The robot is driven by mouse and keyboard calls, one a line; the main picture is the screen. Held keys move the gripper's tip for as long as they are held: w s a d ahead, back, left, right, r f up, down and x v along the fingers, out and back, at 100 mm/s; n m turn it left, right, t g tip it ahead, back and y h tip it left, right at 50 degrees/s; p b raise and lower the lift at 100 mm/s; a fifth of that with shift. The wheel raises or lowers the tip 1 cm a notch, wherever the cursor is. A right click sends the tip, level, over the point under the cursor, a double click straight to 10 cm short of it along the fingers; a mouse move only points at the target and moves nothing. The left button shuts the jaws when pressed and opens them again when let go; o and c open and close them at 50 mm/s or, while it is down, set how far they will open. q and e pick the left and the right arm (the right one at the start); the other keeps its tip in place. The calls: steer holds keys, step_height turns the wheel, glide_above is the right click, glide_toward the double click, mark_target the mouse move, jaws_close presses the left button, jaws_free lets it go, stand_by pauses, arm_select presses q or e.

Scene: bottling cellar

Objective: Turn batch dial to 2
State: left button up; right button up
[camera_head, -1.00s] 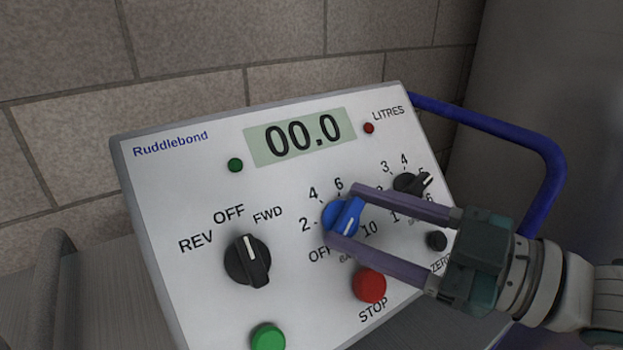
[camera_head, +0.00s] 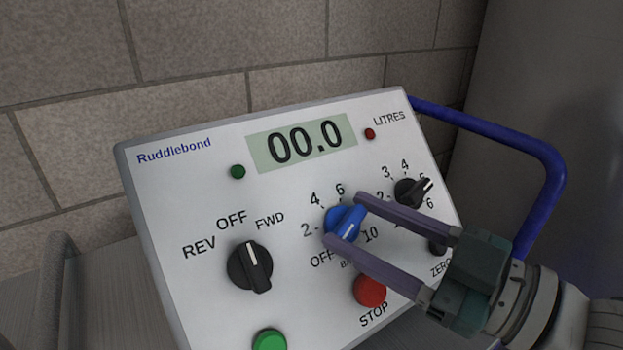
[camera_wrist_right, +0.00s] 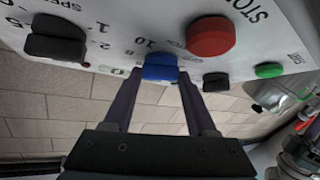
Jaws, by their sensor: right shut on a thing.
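The blue batch dial (camera_head: 345,222) is on the sloped white panel, ringed by OFF, 2, 4, 6 and 10; the 8 is hidden. Its white mark shows on the lower right part of the knob; I cannot tell exactly which label it points to. My right gripper (camera_head: 346,219) reaches in from the right, shut on the dial, one finger at its upper right and one at its lower left. In the right wrist view, the dial (camera_wrist_right: 160,68) sits between the ends of the two fingers (camera_wrist_right: 160,75). My left gripper is not in view.
A black dial (camera_head: 408,192) is just right of the upper finger. The red STOP button (camera_head: 370,291) is below the lower finger. The black REV/OFF/FWD switch (camera_head: 249,266) and green button (camera_head: 269,341) are at left. The display (camera_head: 301,142) reads 00.0. A blue rail (camera_head: 553,180) curves behind.

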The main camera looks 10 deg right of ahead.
steer(key=m+t+h, duration=0.1)
steer(key=m, duration=0.1)
steer(key=m+t+h+p, duration=0.1)
steer(key=m+h, duration=0.1)
steer(key=m, duration=0.1)
steer(key=m+t+h+p, duration=0.1)
steer(key=m, duration=0.1)
steer(key=shift+s+a+m+t+h, duration=0.15)
steer(key=shift+a+m+t+h, duration=0.15)
steer(key=shift+t+h, duration=0.1)
steer(key=shift+m+t+h+p, duration=0.3)
steer(key=shift+m+h+p, duration=0.25)
steer(key=shift+m+h, duration=1.2)
steer(key=shift+m, duration=0.65)
steer(key=o, duration=1.4)
steer(key=shift+c, duration=0.2)
